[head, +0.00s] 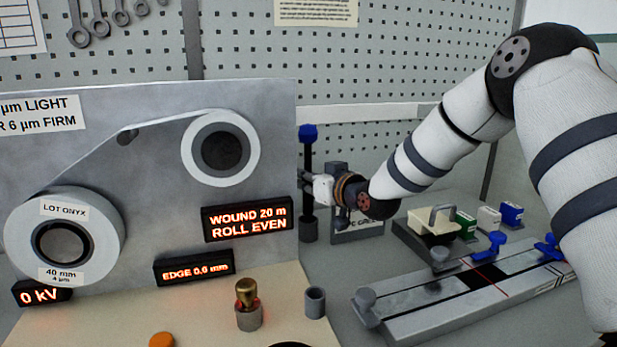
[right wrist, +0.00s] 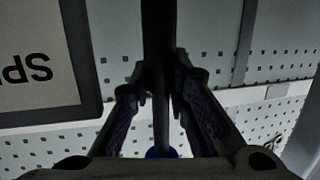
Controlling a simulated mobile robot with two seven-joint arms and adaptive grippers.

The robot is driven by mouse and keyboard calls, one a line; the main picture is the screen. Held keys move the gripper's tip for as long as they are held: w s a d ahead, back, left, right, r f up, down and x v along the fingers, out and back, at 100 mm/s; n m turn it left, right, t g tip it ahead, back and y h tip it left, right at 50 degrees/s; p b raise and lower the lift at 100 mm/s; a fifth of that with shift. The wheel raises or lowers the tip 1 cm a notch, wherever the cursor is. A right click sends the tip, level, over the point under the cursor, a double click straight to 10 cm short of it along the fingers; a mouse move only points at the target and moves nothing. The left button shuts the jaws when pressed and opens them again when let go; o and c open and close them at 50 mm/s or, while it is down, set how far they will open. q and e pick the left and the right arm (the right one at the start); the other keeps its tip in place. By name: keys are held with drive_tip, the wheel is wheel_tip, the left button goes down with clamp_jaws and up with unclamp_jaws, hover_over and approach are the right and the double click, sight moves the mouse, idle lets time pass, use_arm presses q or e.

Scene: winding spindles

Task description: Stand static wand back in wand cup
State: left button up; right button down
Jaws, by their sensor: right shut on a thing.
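The static wand is a thin dark rod with a blue top (head: 308,133), standing about upright right of the winder panel. My right gripper (head: 312,188) is shut on its shaft from the right. In the right wrist view the dark rod (right wrist: 160,115) runs between the fingers, with a bit of blue at the bottom. Below the gripper is a thicker dark cylinder (head: 309,231); I cannot tell whether it is the wand's handle or a holder. A small open grey cup (head: 315,302), perhaps the wand cup, stands nearer, apart from the wand. My left gripper is not in view.
The winder panel (head: 275,150) with its rolls fills the left. A brass-topped piece (head: 247,292) stands left of the grey cup. A long grey track (head: 425,300) with blue clamps lies at right. A cream container (head: 432,224) and small boxes stand behind it.

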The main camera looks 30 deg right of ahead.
drive_tip(key=shift+f, duration=0.5)
drive_tip(key=shift+r, duration=0.15)
drive_tip(key=shift+r, duration=0.15)
drive_tip(key=shift+f, duration=0.3)
idle(1.1)
drive_tip(key=shift+r+h, duration=0.3)
drive_tip(key=shift+r, duration=0.05)
idle(1.1)
drive_tip(key=shift+s+f, duration=0.1)
drive_tip(key=shift+f, duration=0.25)
drive_tip(key=shift+r, duration=0.3)
